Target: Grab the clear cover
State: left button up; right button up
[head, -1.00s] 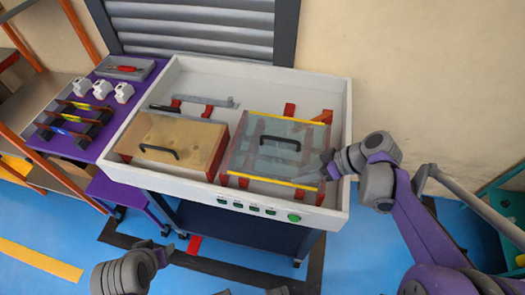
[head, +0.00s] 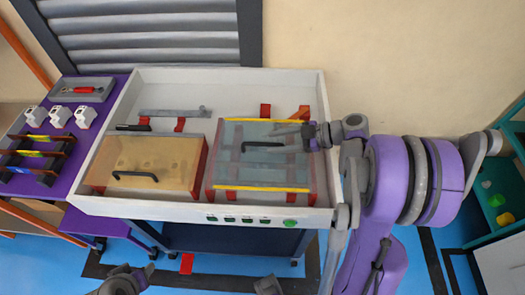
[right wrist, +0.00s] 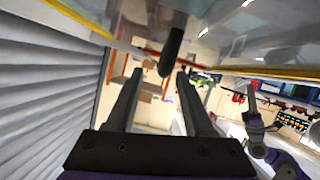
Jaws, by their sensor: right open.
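The clear cover (head: 240,170) is a see-through lid with yellow strips along its far and near edges and a black handle (head: 263,144) on top. It sits over the right part of the white machine tray. My right gripper (head: 292,132) is open and low over the cover's far right part, just right of the handle, pointing left. In the right wrist view, the dark handle (right wrist: 172,50) shows ahead, near the open fingertips (right wrist: 158,78). I cannot tell whether it lies between the fingers. Grey parts of my left arm show at the bottom of the head view; its gripper cannot be made out.
A wooden cover (head: 140,164) with a black handle lies left of the clear cover. The white tray's rim (head: 170,210) surrounds both. A purple side table (head: 75,150) stands at left. A grey shutter (head: 150,32) is behind. Green buttons line the tray's front.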

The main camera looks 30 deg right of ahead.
aim_at(262, 144)
jog(key=x, duration=0.5)
jog(key=shift+s+a+r, duration=0.1)
jog(key=shift+r, duration=0.05)
grip_shut()
dwell(1.2)
